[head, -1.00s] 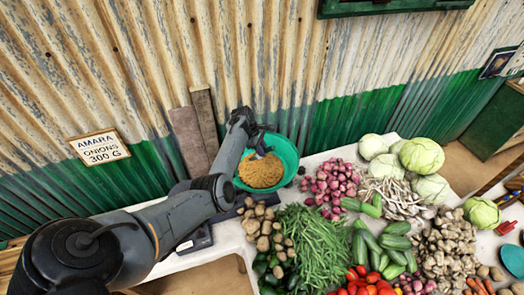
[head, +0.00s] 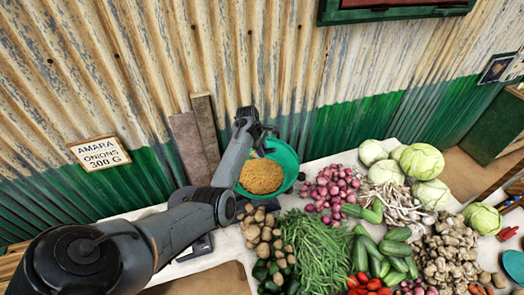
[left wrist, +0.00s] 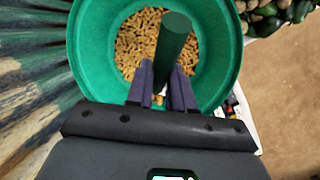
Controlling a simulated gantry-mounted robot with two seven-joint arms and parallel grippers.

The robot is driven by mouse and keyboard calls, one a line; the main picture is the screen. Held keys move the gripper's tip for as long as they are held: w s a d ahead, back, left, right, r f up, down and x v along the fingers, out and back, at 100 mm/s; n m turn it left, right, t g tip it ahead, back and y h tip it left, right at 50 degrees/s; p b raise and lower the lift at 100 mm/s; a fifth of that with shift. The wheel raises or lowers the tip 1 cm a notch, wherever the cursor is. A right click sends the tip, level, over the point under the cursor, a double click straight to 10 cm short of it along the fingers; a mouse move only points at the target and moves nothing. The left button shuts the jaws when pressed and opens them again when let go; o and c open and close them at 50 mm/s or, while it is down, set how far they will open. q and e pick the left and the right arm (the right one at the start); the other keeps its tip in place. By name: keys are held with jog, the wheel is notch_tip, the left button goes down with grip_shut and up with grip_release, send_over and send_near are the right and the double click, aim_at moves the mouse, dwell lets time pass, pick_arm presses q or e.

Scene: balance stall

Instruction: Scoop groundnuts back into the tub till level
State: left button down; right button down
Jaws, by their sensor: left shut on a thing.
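The green tub (head: 290,170) stands at the back left of the stall table, with tan groundnuts (head: 262,178) in it. In the left wrist view the tub's wide rim (left wrist: 226,70) surrounds the groundnuts (left wrist: 140,42). My left gripper (left wrist: 163,82) is shut on a dark green rod-like handle (left wrist: 175,40), which projects over the nuts. Whatever is at the handle's far end cannot be made out. In the head view my left gripper (head: 265,135) is over the tub's back left part, and the handle is too small to tell. My right gripper is not in view.
Potatoes (head: 262,235), green beans (head: 315,250) and red onions (head: 330,188) lie close in front and right of the tub. Cabbages (head: 421,160) stand farther right. A corrugated wall (head: 290,80) and leaning boards (head: 205,130) are close behind.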

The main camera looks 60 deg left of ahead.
pick_arm(q)
jog(key=g+y, duration=0.1)
jog(key=y, duration=0.1)
jog(key=r+g+y, duration=0.1)
jog(key=y, duration=0.1)
jog(key=g+y, duration=0.1)
jog(key=y, duration=0.1)
jog(key=shift+r+m, duration=0.3)
